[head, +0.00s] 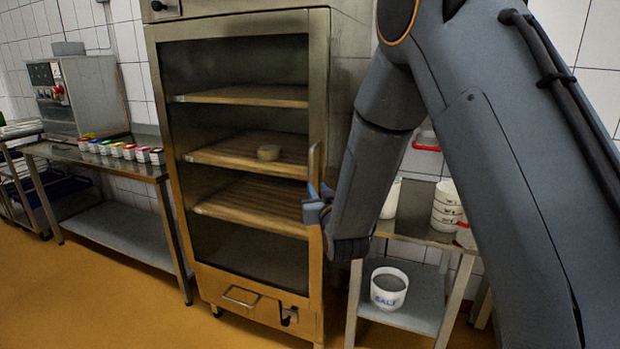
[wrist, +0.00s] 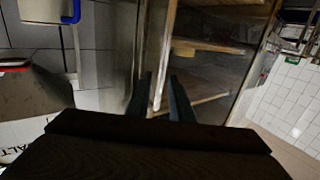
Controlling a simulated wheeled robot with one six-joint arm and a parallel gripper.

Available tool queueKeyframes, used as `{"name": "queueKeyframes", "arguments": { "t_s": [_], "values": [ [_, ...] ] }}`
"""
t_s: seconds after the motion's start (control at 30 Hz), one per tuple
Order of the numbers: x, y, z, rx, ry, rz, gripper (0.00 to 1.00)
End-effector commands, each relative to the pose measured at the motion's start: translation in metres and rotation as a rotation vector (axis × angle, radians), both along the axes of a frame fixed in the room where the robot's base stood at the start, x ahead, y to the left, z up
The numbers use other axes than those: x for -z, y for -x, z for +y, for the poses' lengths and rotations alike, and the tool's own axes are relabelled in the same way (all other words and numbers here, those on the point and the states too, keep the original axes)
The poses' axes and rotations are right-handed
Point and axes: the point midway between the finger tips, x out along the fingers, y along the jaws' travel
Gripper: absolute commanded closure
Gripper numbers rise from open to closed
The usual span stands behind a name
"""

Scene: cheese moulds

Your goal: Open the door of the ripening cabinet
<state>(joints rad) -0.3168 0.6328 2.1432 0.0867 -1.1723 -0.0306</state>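The ripening cabinet (head: 235,23) is a tall steel cabinet with a dark see-through door; the door looks shut. The vertical door handle (head: 312,160) is on the door's right edge. My gripper (head: 316,205) is at the handle's lower end. In the wrist view its two fingers (wrist: 160,90) stand apart, with a pale upright bar, apparently the handle (wrist: 158,88), between them. Whether they touch it I cannot tell.
A steel table (head: 150,171) with several small coloured tubs stands left of the cabinet. At right, a steel stand (head: 415,237) holds white moulds (head: 447,205) and a bucket marked SALT (head: 388,288) below. The floor (head: 100,300) in front is clear.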

Motion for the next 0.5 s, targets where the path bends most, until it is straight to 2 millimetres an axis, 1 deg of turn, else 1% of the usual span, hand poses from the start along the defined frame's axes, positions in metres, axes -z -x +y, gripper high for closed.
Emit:
{"name": "queueKeyframes", "arguments": {
  "t_s": [0.03, 0.17, 0.5],
  "values": [
    [-0.002, -0.001, 0.004, -0.003, -0.004, -0.017, 0.8],
    [-0.005, -0.009, 0.008, -0.005, -0.008, -0.036, 0.8],
    [-0.006, -0.058, 0.019, -0.004, -0.008, -0.035, 0.8]
  ]
}}
